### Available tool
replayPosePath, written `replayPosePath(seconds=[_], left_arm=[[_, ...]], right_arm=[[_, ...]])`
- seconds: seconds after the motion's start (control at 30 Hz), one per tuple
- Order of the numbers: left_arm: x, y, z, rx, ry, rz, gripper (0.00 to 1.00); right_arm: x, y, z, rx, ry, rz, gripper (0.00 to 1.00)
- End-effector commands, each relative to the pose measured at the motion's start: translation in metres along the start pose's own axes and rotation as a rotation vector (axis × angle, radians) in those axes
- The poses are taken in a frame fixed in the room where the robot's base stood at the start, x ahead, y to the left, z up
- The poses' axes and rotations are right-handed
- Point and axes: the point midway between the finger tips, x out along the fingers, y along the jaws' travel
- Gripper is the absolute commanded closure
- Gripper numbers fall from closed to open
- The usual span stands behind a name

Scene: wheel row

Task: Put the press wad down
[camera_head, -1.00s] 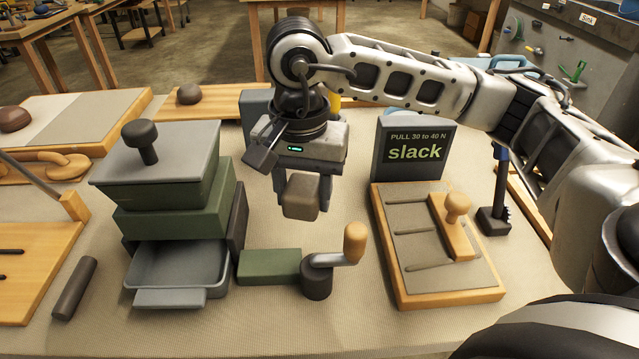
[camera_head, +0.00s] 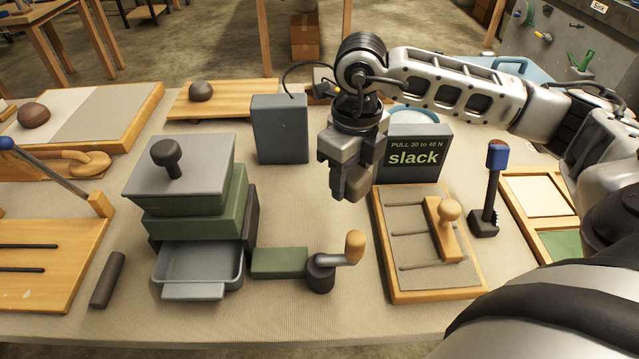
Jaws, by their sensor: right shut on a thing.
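My right gripper (camera_head: 352,178) is shut on the press wad (camera_head: 354,184), a brown-grey block partly covered by the fingers. It holds the wad above the table, left of the "slack" sign (camera_head: 415,157) and behind the crank with the wooden knob (camera_head: 354,247). The wad appears clear of the table, but its exact height is hard to tell. My left gripper is not in view.
A green press with a grey lid (camera_head: 180,172) and open drawer (camera_head: 200,265) stands left. A grey box (camera_head: 281,130) stands behind it. A slotted wooden board (camera_head: 434,285) lies right. Bare table (camera_head: 300,205) shows between press and board.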

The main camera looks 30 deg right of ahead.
Motion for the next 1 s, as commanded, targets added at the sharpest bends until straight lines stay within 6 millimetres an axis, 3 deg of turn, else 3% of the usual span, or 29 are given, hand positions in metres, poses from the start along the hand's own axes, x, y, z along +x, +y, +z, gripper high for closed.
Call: replayPosePath(seconds=[0.2,0.4,0.7,0.83,1.0], left_arm=[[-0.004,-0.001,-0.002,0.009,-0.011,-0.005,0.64],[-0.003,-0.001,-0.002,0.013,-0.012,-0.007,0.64],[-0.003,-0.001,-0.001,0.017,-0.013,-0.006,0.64],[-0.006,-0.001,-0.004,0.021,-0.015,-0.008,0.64],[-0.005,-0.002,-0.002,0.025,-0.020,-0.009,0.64]], right_arm=[[0.022,-0.016,0.054,0.000,-0.001,0.003,0.85],[0.061,-0.027,0.082,-0.001,0.000,0.001,0.85],[0.086,-0.033,0.102,-0.003,-0.001,0.000,0.85],[0.105,-0.033,0.100,-0.004,0.002,0.000,0.85],[0.114,-0.033,0.100,-0.004,-0.001,0.000,0.85]])
